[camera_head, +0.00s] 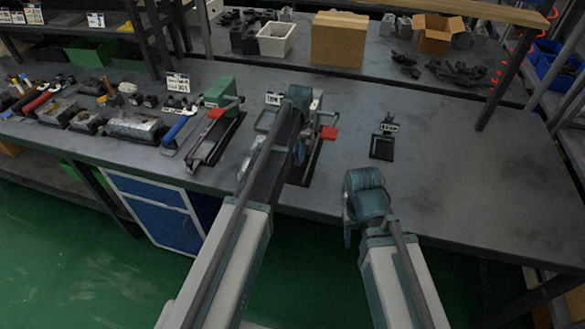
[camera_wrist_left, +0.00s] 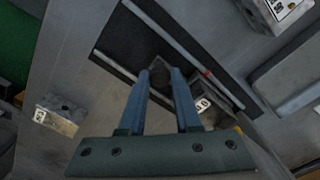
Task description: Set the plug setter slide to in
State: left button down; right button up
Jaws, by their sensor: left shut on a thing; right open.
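The plug setter (camera_head: 311,166) looks to be the dark railed fixture under my left arm in the head view, partly hidden by it. In the left wrist view its dark bed (camera_wrist_left: 125,45) lies between two light rails. My left gripper (camera_wrist_left: 161,72) points down at the bed, its two fingers shut on a small dark block that looks like the slide (camera_wrist_left: 158,66). In the head view the left gripper (camera_head: 299,155) is over the fixture. My right gripper (camera_head: 348,232) is open at the table's front edge, apart from the fixture, its fingers mostly hidden.
A green device with rails (camera_head: 218,92) stands to the left. A small labelled stand (camera_head: 382,148) is to the right. The table's right side (camera_head: 475,185) is clear.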

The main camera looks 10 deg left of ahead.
pick_arm(q)
jog(key=shift+w, duration=0.75)
jog(key=c, duration=0.6)
grip_release()
jog(key=shift+s+r, duration=0.1)
jog(key=shift+r+p, duration=0.5)
jog(key=shift+p, duration=0.1)
notch_tip(320, 180, up, 13)
jog(key=p, duration=1.2)
jog(key=shift+f+p, duration=0.2)
jog(key=shift+p, duration=0.1)
